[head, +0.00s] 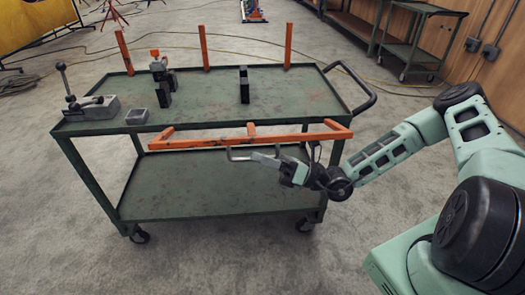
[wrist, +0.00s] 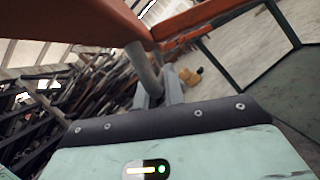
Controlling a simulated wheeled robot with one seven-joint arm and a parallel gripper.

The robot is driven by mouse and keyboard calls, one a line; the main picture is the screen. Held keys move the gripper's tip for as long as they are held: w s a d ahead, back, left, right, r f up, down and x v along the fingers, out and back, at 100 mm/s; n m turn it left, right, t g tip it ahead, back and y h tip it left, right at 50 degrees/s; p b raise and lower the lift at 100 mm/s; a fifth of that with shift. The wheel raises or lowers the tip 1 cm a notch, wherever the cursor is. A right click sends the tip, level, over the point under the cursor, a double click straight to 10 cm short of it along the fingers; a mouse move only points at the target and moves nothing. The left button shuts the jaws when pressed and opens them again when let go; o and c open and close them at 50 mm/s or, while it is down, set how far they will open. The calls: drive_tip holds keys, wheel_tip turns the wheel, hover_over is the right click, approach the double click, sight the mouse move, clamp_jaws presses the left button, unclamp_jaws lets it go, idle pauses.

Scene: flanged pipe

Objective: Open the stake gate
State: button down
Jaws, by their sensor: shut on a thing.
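The stake gate (head: 200,143) is an orange frame with a long rail and short posts along the front edge of the green cart. It leans outward, with its rail in front of and below the top deck's edge. A grey bar handle (head: 229,153) hangs under the rail. My gripper (head: 258,157) is shut on this handle, reaching from the right. In the wrist view, the handle (wrist: 143,66) runs down from the orange rail (wrist: 90,22) to my gripper (wrist: 160,92). The handle's exact seat between the fingers is partly hidden.
The floor in front is clear.

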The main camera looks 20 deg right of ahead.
drive_tip(key=shift+r+m+p, duration=0.7)
drive_tip(key=shift+r+p, duration=0.15)
drive_tip(key=shift+p, duration=0.25)
drive_tip(key=shift+w, duration=0.1)
drive_tip(key=c, duration=1.5)
unclamp_jaws()
drive_tip(key=shift+h, duration=0.3)
drive_tip(key=shift+d, duration=0.15)
drive_tip(key=v, duration=1.7)
drive_tip(key=shift+s+f+b, duration=0.25)
drive_tip(key=shift+f+b, duration=0.05)
